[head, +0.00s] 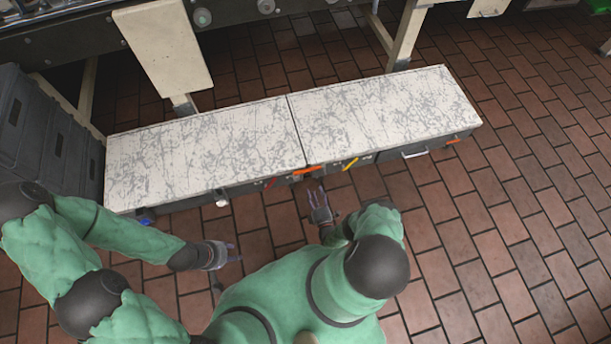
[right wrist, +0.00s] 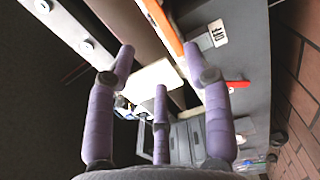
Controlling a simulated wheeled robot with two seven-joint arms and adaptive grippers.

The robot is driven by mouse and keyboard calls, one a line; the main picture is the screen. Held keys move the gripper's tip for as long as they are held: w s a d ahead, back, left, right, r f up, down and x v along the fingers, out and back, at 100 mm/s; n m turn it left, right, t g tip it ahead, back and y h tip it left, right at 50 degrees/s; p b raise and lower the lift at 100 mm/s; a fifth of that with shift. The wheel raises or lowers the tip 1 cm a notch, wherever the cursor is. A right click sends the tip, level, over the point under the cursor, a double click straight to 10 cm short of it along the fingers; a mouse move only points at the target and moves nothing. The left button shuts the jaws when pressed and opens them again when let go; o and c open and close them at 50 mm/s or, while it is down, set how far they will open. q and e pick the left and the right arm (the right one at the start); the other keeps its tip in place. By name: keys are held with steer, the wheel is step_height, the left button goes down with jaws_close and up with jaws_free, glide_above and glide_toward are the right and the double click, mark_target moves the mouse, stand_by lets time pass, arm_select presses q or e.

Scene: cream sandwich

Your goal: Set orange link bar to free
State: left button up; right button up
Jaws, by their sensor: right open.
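The orange link bar (head: 307,170) is on the front face of the long low cabinet, just below its top edge near the middle. In the right wrist view the orange bar (right wrist: 164,24) runs down from the top edge, beyond my fingers. My right gripper (head: 316,190) is open and empty, close in front of the bar; its purple fingers (right wrist: 158,55) are spread apart in the right wrist view. I see no contact with the bar. My left gripper (head: 236,252) appears open and empty, over the floor to the left, away from the cabinet.
The cabinet's worn white top (head: 380,105) is bare. Grey crates (head: 45,135) stand at the left. The brick floor at right is clear.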

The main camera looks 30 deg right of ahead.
mark_target(308, 171)
steer(key=b+x, duration=0.2)
steer(key=x, duration=0.8)
jaws_close()
